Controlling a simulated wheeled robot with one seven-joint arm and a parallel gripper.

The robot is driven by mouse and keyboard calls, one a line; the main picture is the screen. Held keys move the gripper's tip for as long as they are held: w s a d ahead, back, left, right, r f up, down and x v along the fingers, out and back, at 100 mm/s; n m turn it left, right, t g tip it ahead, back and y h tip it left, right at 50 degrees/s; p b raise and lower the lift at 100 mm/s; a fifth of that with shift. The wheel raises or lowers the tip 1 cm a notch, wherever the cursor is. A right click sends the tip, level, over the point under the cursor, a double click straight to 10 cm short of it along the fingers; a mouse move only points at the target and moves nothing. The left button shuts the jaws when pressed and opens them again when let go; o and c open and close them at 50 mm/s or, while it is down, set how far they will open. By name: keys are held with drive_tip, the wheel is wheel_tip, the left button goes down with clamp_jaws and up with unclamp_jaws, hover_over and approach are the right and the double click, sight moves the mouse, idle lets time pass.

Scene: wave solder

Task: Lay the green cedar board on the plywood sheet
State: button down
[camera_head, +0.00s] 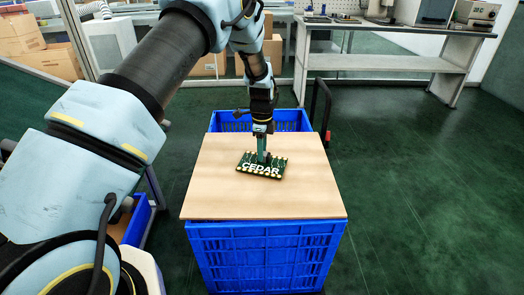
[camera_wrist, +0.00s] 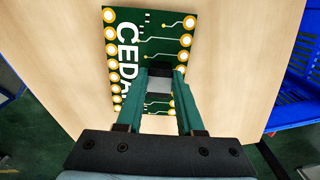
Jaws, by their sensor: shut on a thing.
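The green cedar board (camera_head: 247,165) is a small circuit board with white CEDAR lettering and gold pads along its edges. In the head view it is over the middle of the plywood sheet (camera_head: 220,200), flat and at or very near its surface; I cannot tell if it touches. My gripper (camera_head: 263,158) points down on the board and is shut on it. In the wrist view the fingers (camera_wrist: 160,82) close on a grey block on the board (camera_wrist: 150,45), and part of the lettering is hidden behind a finger. The plywood shows around the board (camera_wrist: 235,60).
The plywood lies on a blue crate (camera_head: 265,255), with the crate's far end (camera_head: 285,118) uncovered. A grey workbench (camera_head: 390,62) stands behind at right. Cardboard boxes (camera_head: 25,40) are at the back left. The green floor at right is clear.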

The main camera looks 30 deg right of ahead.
drive_tip(key=shift+f, duration=0.4)
drive_tip(key=shift+c, duration=2.3)
unclamp_jaws()
drive_tip(key=shift+r, duration=0.1)
wheel_tip(320, 180, up, 11)
drive_tip(key=shift+b, duration=0.35)
